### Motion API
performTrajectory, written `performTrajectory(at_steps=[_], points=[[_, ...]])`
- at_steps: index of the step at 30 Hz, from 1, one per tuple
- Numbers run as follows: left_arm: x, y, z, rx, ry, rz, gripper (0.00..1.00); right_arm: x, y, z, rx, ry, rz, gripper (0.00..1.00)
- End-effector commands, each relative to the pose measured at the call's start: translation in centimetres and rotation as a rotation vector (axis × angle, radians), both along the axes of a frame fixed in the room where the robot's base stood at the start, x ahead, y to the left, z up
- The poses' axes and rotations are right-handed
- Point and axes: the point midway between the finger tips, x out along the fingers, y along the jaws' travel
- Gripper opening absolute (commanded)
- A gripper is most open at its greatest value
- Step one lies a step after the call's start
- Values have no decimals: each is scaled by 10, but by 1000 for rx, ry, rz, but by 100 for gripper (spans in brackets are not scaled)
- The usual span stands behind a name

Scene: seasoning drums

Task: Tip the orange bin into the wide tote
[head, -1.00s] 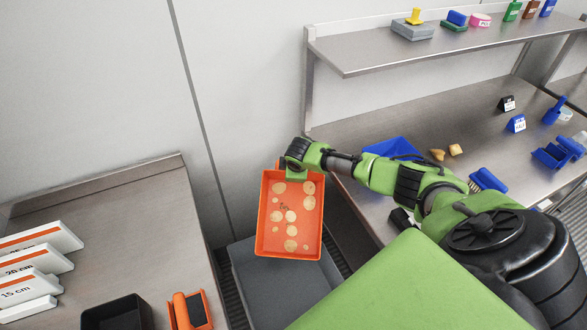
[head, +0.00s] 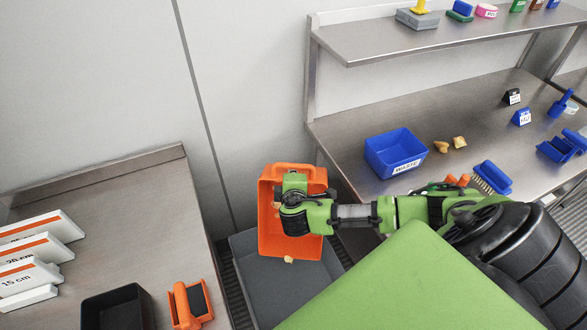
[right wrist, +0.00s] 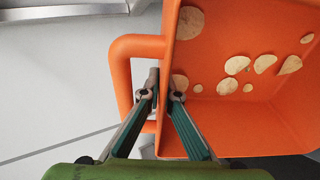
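The orange bin (head: 275,225) hangs in the air over the grey wide tote (head: 255,300), which stands low between the two counters. My right gripper (head: 293,183) is shut on the bin at its handle side and covers part of it. In the right wrist view, the fingers (right wrist: 162,95) straddle the bin's wall beside its loop handle (right wrist: 122,75). Several round tan slices (right wrist: 237,65) lie against the bin's inside there. The bin is tilted, and a tan piece (head: 288,259) shows at its lower edge over the tote. My left gripper is not in view.
A blue waste bin (head: 385,155), two tan pieces (head: 459,142) and a brush (head: 491,177) are on the right counter, under a shelf. The left counter holds a black container (head: 110,310), an orange holder (head: 190,305) and white length-marked blocks (head: 28,276).

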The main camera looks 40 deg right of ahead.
Motion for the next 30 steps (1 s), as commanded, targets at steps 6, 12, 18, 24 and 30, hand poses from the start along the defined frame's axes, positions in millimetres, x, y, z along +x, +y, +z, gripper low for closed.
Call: performTrajectory(at_steps=[6, 12, 18, 24, 30], points=[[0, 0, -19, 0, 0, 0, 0, -19, 19, -6, -72, -83, 2, 0], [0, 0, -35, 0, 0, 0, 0, -37, 34, -7, -140, -160, 1, 0], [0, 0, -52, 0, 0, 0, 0, -54, 50, -8, -209, -235, 0, 0], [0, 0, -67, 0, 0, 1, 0, -70, 64, -8, -272, -305, -1, 0], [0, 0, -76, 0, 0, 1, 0, -80, 73, -6, -313, -350, -1, 0]])
